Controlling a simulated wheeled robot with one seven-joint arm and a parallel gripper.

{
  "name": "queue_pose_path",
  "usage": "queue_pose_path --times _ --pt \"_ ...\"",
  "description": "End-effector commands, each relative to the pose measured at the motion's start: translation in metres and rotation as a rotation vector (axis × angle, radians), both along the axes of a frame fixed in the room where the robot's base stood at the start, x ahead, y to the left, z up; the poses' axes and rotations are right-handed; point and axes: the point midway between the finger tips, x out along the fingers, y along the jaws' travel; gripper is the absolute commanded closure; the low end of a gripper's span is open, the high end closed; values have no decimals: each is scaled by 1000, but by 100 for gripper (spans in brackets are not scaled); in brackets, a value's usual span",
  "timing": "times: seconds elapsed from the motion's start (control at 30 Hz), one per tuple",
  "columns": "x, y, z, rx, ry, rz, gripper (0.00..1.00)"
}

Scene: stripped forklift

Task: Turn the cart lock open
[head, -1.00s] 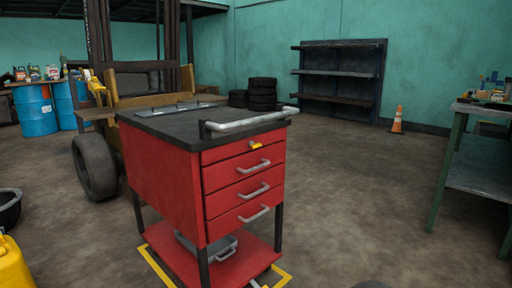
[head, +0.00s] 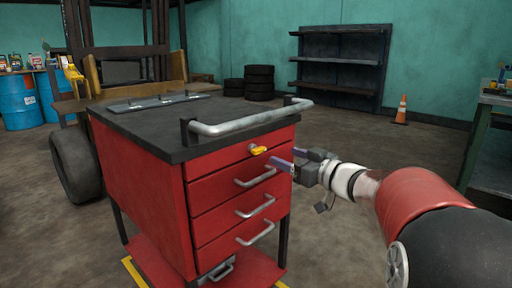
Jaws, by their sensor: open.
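The red tool cart (head: 145,190) with a black top stands in front of me in the head view. Its lock is a small yellow key-like piece (head: 258,150) on the top drawer front, lying roughly sideways. My gripper (head: 284,162) reaches in from the right, open and empty. Its fingertips are just right of and slightly below the lock, and I see a small gap between them and the lock. How far the tips are from the drawer front is hard to tell.
A grey bar handle (head: 245,120) runs along the cart top's front edge, above the lock. Drawer pulls (head: 255,177) stick out below it. A green workbench (head: 488,140) stands at the right. Open floor (head: 345,130) lies behind the cart's right side.

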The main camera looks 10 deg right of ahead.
Motion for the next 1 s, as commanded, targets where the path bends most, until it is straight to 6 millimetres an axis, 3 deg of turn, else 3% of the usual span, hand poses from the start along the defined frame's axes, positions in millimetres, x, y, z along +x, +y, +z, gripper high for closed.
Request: queue_pose_path --times 0.23,0.63,1.0 --pt "7 10 -7 18 19 83 36" --pt "54 45 -7 18 18 80 36" --pt "61 49 -7 17 17 77 36"
